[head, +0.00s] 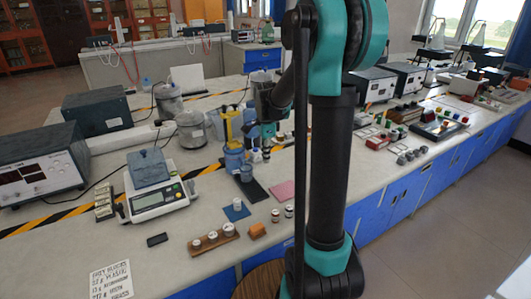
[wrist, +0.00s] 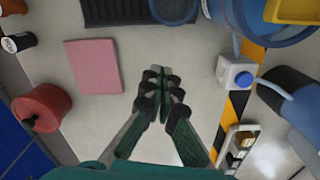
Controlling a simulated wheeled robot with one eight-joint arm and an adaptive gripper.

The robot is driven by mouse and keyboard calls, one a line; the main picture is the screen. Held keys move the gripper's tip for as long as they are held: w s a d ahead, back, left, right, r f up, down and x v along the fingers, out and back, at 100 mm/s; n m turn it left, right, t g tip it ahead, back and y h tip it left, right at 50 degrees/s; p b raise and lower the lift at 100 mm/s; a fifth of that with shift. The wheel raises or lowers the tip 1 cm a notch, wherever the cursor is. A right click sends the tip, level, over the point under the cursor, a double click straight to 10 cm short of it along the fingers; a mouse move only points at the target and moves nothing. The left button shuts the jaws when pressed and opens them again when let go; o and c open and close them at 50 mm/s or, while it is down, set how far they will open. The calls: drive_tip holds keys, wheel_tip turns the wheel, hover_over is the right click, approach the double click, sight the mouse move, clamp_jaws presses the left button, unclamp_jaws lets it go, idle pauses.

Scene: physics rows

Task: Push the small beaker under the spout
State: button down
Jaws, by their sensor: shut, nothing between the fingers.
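The small blue-grey beaker (head: 246,174) stands on a dark mat (head: 257,191) in the head view. My gripper (wrist: 160,78) is shut and empty, below the beaker in the wrist view.
A pink mat (wrist: 92,66) lies left of my gripper, with a red round object (wrist: 42,108) beyond. A white bottle with a blue cap (wrist: 237,73) is at right, near striped tape. A balance (head: 158,200) stands at left. Bare bench lies around my fingers.

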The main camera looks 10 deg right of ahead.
sight(251, 171)
wheel_tip(251, 171, down, 5)
drive_tip(key=shift+f, duration=0.1)
drive_tip(key=a, duration=0.3)
drive_tip(key=shift+s+f, duration=0.1)
drive_tip(key=shift+f, duration=0.2)
drive_tip(key=shift+a, duration=0.55)
drive_tip(key=shift+s+a, duration=0.15)
drive_tip(key=shift+a, duration=0.85)
